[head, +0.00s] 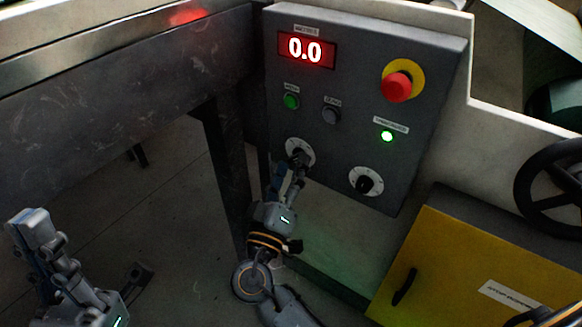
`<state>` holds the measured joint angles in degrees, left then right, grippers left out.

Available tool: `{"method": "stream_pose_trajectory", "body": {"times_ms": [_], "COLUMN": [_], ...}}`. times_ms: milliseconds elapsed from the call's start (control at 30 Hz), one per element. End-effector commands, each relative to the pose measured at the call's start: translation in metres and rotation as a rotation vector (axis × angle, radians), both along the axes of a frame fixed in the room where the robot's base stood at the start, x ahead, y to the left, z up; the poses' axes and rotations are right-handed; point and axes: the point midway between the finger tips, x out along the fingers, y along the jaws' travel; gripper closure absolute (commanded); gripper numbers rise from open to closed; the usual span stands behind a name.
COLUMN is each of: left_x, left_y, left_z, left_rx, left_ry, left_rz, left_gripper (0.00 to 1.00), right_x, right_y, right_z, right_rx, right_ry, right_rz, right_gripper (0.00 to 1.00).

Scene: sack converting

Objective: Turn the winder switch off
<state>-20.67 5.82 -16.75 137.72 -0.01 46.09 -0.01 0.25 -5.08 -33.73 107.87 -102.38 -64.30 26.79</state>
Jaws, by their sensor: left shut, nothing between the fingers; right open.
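The dark grey control panel (350,75) carries two round rotary switches with white dials. One rotary switch (292,146) is partly hidden behind my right gripper (296,165); the other rotary switch (366,182) is lower right and uncovered. I cannot read which is the winder switch. My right gripper is open, with its fingertips at the left switch's black knob; I cannot tell whether they touch it. My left gripper (34,228) is shut and empty at the lower left, away from the panel.
The panel has a red display (306,50) reading 0.0, a green button (291,102), a grey button (331,115), a lit green lamp (387,136) and a red emergency button (398,86). A yellow cabinet (450,265) and black handwheel (555,190) stand at right.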

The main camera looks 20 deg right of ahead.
Motion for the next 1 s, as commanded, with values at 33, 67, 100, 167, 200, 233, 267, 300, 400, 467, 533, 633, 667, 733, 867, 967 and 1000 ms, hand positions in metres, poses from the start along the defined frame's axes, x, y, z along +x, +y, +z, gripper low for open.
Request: {"method": "stream_pose_trajectory", "body": {"times_ms": [33,67,100,167,200,233,267,300,400,467,533,633,667,733,867,967,1000], "left_x": [0.000,-0.001,-0.001,-0.001,-0.001,-0.001,-0.001,-0.001,-0.001,-0.001,-0.001,-0.001,-0.001,-0.001,0.001,0.012,0.017], "left_y": [0.000,0.000,0.000,0.000,0.000,0.000,0.000,0.000,0.000,0.000,0.000,0.000,0.000,0.000,-0.001,-0.003,-0.004], "left_z": [0.000,0.000,0.000,0.000,0.000,0.000,0.000,0.000,0.000,0.000,0.000,0.000,0.000,0.000,0.001,0.000,-0.001], "left_rx": [-0.001,-0.001,-0.002,-0.002,-0.002,-0.002,-0.002,-0.002,-0.002,-0.002,-0.002,-0.002,-0.002,-0.002,0.001,0.017,0.025], "left_ry": [-0.003,-0.003,-0.004,-0.005,-0.005,-0.005,-0.005,-0.005,-0.005,-0.005,-0.005,-0.005,-0.005,-0.005,0.005,0.061,0.087], "left_rz": [0.000,0.000,-0.001,-0.001,-0.001,-0.001,-0.001,-0.001,-0.001,-0.002,-0.002,-0.002,-0.002,-0.002,-0.002,0.003,0.005], "left_gripper": [1.00,1.00,1.00,1.00,1.00,1.00,1.00,1.00,1.00,1.00,1.00,1.00,1.00,1.00,1.00,1.00,1.00], "right_x": [0.002,0.003,0.004,0.005,0.005,0.005,0.005,0.005,0.005,0.005,0.005,0.005,0.005,0.004,0.004,0.004,0.004], "right_y": [-0.002,-0.002,-0.003,-0.004,-0.004,-0.004,-0.004,-0.004,-0.003,-0.003,-0.003,-0.003,-0.003,-0.003,-0.003,-0.003,-0.003], "right_z": [0.001,0.001,0.001,0.001,0.001,0.001,0.001,0.001,0.001,0.001,0.001,0.001,0.001,0.001,0.002,0.002,0.003], "right_rx": [0.000,0.000,0.000,0.001,0.000,0.000,0.000,0.000,0.000,0.000,0.000,0.000,0.001,0.000,-0.003,-0.010,-0.015], "right_ry": [0.000,0.000,0.001,0.001,0.002,0.002,0.002,0.002,0.002,0.002,0.002,0.002,0.001,0.002,0.007,0.016,0.022], "right_rz": [0.000,0.000,0.001,0.000,0.000,0.000,0.000,0.000,0.000,0.000,0.000,0.000,0.000,0.000,0.000,0.001,0.000], "right_gripper": [0.43,0.43,0.43,0.43,0.43,0.43,0.43,0.43,0.51,0.63,0.78,0.97,0.97,0.97,0.97,0.97,0.97]}}
